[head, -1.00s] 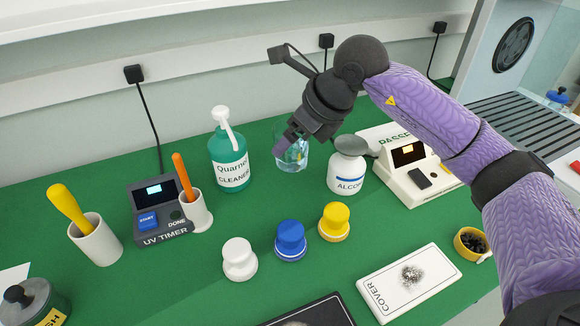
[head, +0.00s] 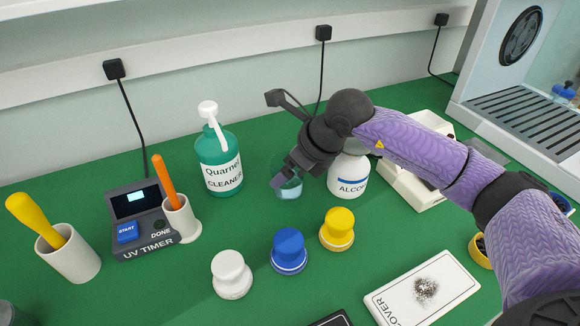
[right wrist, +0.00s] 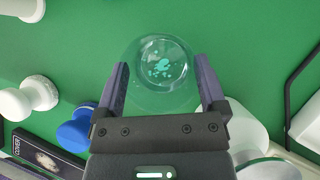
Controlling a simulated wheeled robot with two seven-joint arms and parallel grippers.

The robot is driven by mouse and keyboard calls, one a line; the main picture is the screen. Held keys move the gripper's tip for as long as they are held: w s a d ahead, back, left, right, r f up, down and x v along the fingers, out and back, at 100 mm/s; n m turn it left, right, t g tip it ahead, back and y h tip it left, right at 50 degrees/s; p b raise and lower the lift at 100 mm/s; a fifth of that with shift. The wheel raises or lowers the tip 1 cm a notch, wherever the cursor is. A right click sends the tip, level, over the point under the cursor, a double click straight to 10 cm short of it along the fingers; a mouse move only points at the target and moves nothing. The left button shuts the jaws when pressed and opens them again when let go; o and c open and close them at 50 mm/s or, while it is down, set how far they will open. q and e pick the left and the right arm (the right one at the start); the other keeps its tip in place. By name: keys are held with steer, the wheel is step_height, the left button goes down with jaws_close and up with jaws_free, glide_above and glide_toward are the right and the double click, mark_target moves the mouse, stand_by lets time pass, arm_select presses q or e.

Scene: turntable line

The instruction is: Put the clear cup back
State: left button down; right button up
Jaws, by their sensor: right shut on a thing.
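The clear cup (head: 291,189) is at the middle of the green table, between the cleaner bottle and the alcohol bottle. My right gripper (head: 281,180) reaches down to it from the right and is shut on it. In the right wrist view the cup (right wrist: 160,62) sits between the two fingers of the gripper (right wrist: 161,75), with teal marks showing in its bottom. The arm hides part of the cup in the head view, and I cannot tell whether its base touches the table. My left gripper is not in view.
The green cleaner bottle (head: 220,172) stands left of the cup; the white alcohol bottle (head: 348,178) stands close on its right. White (head: 232,275), blue (head: 289,252) and yellow (head: 337,230) knobbed pieces stand in front. The UV timer (head: 140,225) is left. A white cover card (head: 420,290) lies front right.

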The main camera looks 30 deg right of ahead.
steer(key=o, duration=1.1)
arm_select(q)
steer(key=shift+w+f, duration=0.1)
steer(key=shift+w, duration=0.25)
arm_select(e)
steer(key=shift+o, duration=0.3)
steer(key=shift+r, duration=0.1)
arm_select(q)
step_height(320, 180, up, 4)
steer(key=p, duration=0.3)
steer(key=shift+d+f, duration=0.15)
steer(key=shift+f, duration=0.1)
arm_select(e)
steer(key=v, duration=1.2)
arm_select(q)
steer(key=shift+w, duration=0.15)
